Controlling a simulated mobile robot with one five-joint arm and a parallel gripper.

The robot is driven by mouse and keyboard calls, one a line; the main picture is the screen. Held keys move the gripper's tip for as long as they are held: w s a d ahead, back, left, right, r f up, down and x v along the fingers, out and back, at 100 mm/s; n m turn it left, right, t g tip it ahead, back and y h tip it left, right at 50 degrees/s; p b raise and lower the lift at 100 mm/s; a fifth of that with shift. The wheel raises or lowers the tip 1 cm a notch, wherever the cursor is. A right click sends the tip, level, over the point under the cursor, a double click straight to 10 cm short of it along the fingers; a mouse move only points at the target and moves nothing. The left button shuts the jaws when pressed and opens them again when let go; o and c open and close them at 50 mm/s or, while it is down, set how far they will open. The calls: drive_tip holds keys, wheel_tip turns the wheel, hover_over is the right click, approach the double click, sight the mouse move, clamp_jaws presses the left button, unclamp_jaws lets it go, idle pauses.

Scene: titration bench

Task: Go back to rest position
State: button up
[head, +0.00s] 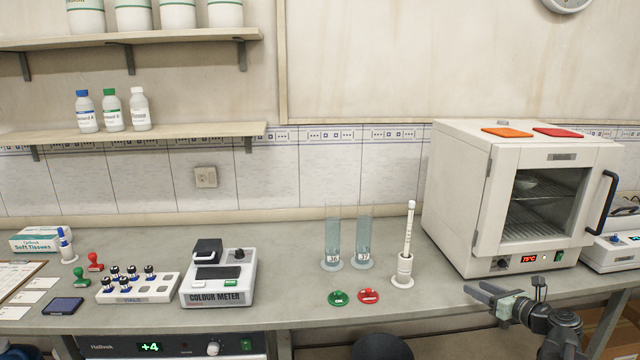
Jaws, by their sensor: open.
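My gripper (482,296) is at the lower right, in front of the oven and over the bench's front edge. Its jaws point left, are open and hold nothing that I can see. My arm comes in from the bottom right corner. The grey bench (290,292) runs across the view. The nearest upright thing to my gripper is a white stand with a white rod (408,235) in it, to the gripper's left and apart from it.
A white oven (465,205) stands behind my gripper. Two glass cylinders (333,235) (364,240) stand mid-bench, behind a green piece (338,298) and a red piece (368,296). A colour meter (220,278) and a vial rack (140,288) are left. Bare bench lies between meter and cylinders.

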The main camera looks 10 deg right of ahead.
drive_tip(key=w+a+n+g+p, duration=0.1)
drive_tip(key=a+n, duration=0.1)
drive_tip(key=a, duration=0.1)
drive_tip(key=a+r+n+g+y+p, duration=0.1)
drive_tip(key=a+n+p, duration=0.1)
drive_tip(key=a, duration=0.2)
drive_tip(key=w+a+r+n+g+y+p, duration=0.1)
drive_tip(key=a+n, duration=0.1)
drive_tip(key=a, duration=0.1)
drive_tip(key=shift+w+a+p, duration=0.15)
drive_tip(key=shift+w+p, duration=0.2)
drive_tip(key=shift+p, duration=0.05)
drive_tip(key=a+r+n+g+p, duration=0.2)
drive_tip(key=a+n+g+p, duration=0.3)
drive_tip(key=a+n+p, duration=0.75)
drive_tip(key=s+a+r+n+g+h+p, duration=0.2)
drive_tip(key=s+a+r+n+g+p, duration=0.1)
drive_tip(key=a+n, duration=0.5)
drive_tip(key=s+a+r+n+g+h+p, duration=0.3)
drive_tip(key=s+a+n+g+p, duration=0.1)
drive_tip(key=s+a+n+p, duration=0.2)
drive_tip(key=s+a+n, duration=0.1)
drive_tip(key=a+n, duration=0.1)
drive_tip(key=a, duration=0.1)
drive_tip(key=shift+a+r+p, duration=0.15)
drive_tip(key=shift+a+p, duration=0.15)
drive_tip(key=shift+a, duration=0.1)
